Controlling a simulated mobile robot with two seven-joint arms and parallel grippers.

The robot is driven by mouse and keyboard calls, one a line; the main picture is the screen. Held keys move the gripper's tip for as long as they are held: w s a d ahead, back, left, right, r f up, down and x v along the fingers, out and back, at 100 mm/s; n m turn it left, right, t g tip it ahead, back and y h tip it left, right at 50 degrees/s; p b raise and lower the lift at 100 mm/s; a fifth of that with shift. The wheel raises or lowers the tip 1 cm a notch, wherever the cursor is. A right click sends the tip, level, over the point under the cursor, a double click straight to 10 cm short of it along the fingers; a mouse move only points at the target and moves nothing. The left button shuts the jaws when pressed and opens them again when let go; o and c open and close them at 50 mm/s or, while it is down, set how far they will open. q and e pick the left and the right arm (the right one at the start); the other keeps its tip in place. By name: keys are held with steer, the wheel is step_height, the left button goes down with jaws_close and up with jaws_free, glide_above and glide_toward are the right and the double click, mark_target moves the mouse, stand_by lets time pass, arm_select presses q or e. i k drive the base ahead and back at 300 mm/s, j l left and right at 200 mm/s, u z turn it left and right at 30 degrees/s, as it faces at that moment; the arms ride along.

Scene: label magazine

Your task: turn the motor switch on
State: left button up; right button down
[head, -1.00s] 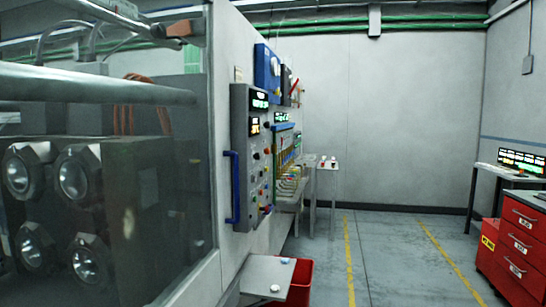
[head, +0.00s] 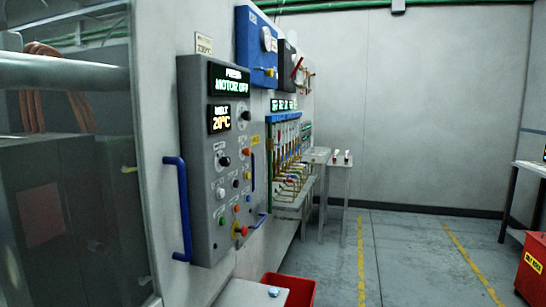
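The grey control panel (head: 200,180) is on the wall of the machine at the centre left in the head view. Its upper display (head: 230,82) reads "MOTOR OFF" in green, and the lower display (head: 220,119) reads 20 °C. Below and beside them are several knobs and buttons, among them a black knob (head: 225,161) and a red-and-yellow button (head: 240,230). The small labels are too blurred to tell which one is the motor switch. Neither of my grippers is in view.
A blue door handle (head: 181,210) sticks out left of the panel. A small grey shelf (head: 240,294) and a red bin (head: 298,290) stand below it. Tables (head: 340,170) stand further along the wall.

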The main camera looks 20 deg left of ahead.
mark_target(224, 162)
steer(key=i+u, duration=0.15)
steer(key=i, duration=0.3)
steer(key=i+l+u, duration=0.2)
steer(key=i, duration=0.3)
steer(key=i+l+u, duration=0.15)
steer(key=i, duration=0.3)
steer(key=i+l+u, duration=0.1)
steer(key=u, duration=0.35)
steer(key=i+l+u, duration=0.25)
steer(key=u, duration=0.15)
steer(key=i+l+u, duration=0.2)
steer(key=u, duration=0.25)
steer(key=i+l+u, duration=0.1)
steer(key=l+u, duration=0.3)
